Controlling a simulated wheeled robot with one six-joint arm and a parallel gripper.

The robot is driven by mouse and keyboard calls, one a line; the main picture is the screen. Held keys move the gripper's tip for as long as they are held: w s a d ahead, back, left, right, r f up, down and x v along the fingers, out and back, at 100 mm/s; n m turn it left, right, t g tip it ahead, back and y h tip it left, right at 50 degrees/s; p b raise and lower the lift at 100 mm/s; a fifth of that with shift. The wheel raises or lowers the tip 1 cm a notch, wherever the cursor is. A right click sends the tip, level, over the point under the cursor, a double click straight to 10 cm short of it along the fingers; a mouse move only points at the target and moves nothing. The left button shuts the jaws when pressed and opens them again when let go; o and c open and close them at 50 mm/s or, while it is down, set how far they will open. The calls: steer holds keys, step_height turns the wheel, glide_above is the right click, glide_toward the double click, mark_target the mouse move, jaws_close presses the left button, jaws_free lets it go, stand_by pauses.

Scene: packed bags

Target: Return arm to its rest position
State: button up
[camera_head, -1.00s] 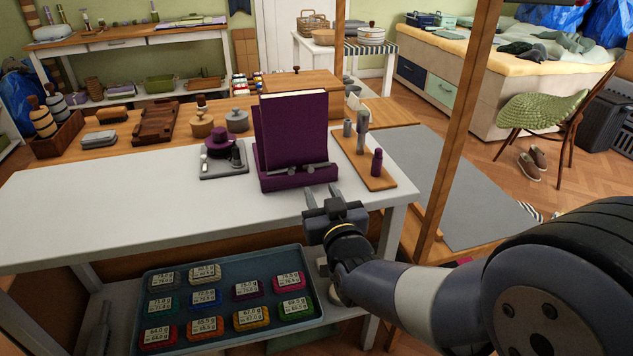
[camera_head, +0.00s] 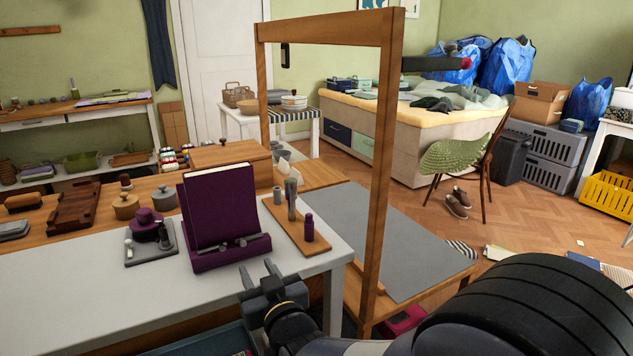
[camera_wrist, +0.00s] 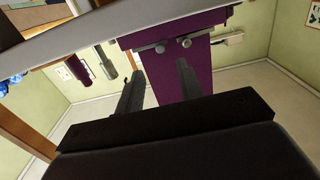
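My gripper (camera_head: 260,276) is at the front edge of the white table (camera_head: 80,285), in front of a purple book stand (camera_head: 228,250) that holds an upright purple book (camera_head: 222,208). Its two fingers are apart with nothing between them. In the wrist view the open fingers of my gripper (camera_wrist: 158,85) point toward the stand (camera_wrist: 170,38), with clear space between them. My arm reaches in from the lower right of the head view, and its near part hides the floor there.
A wooden board (camera_head: 296,228) with small upright tools lies right of the stand. A grey tray (camera_head: 151,251) with a purple-topped item lies left. A wooden frame post (camera_head: 380,180) rises right of the table.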

mark_target(244, 243)
steer(key=x, duration=0.8)
steer(key=shift+r, duration=0.15)
steer(key=shift+r+m+p, duration=0.1)
steer(key=shift+m+p, duration=0.4)
steer(key=shift+p, duration=0.05)
